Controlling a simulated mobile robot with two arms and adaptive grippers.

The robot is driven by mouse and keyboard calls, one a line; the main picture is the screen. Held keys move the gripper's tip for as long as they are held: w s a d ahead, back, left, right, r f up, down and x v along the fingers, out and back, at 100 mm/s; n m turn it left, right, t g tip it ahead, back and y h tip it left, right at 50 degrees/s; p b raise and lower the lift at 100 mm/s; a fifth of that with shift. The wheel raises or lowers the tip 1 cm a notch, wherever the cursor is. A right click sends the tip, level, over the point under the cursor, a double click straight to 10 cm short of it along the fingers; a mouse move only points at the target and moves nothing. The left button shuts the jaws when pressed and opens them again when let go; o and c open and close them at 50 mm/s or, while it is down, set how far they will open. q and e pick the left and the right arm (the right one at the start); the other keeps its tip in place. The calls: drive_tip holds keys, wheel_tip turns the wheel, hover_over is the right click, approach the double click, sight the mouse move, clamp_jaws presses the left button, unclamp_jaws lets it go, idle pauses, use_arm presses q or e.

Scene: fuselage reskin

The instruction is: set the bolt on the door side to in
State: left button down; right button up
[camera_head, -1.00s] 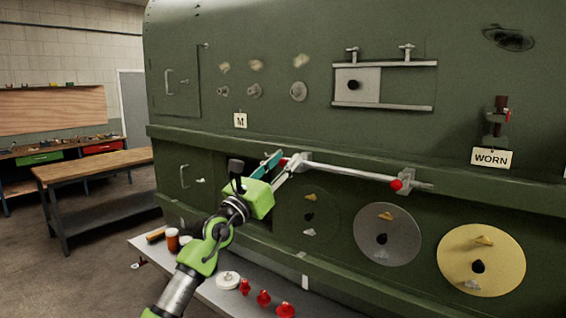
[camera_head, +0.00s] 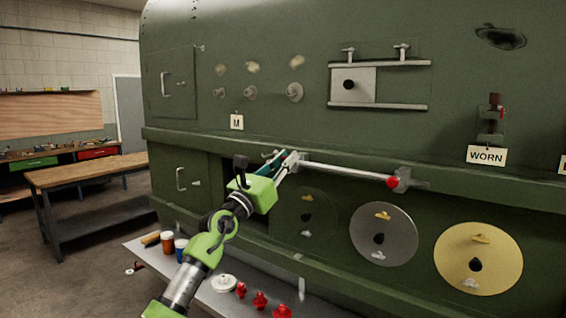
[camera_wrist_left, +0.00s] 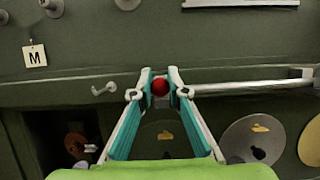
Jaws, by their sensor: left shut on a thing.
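A pale bar (camera_head: 345,171) lies along the green fuselage side, with a red-knobbed bolt at each end. The bolt at the right end shows its red knob (camera_head: 393,182) beside a grey bracket. The bolt at the left end, nearer the small doors, has its red knob (camera_wrist_left: 159,87) between the fingertips of my left gripper (camera_wrist_left: 160,84) in the wrist view. My left gripper (camera_head: 284,160) is shut on that knob. In the head view its fingers hide the knob, so how far the bolt sits in cannot be told. My right gripper is not in view.
Below the bar are round covers, one grey (camera_head: 383,235) and one yellow (camera_head: 478,258). A shelf (camera_head: 212,293) under my left arm carries jars and several red knobs. A sliding plate between rails (camera_head: 380,84) is above. A wooden bench (camera_head: 90,168) stands at left.

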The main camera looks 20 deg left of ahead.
use_arm(q)
drive_tip(key=c, duration=2)
unclamp_jaws()
drive_tip(key=shift+r, duration=0.15)
drive_tip(key=shift+o, duration=0.2)
drive_tip(key=shift+w+d+f, duration=0.15)
drive_tip(key=shift+w+f, duration=0.05)
drive_tip(key=shift+w, duration=0.1)
drive_tip(key=shift+s, duration=0.1)
drive_tip(key=v, duration=1.2)
drive_tip(key=shift+f, duration=0.1)
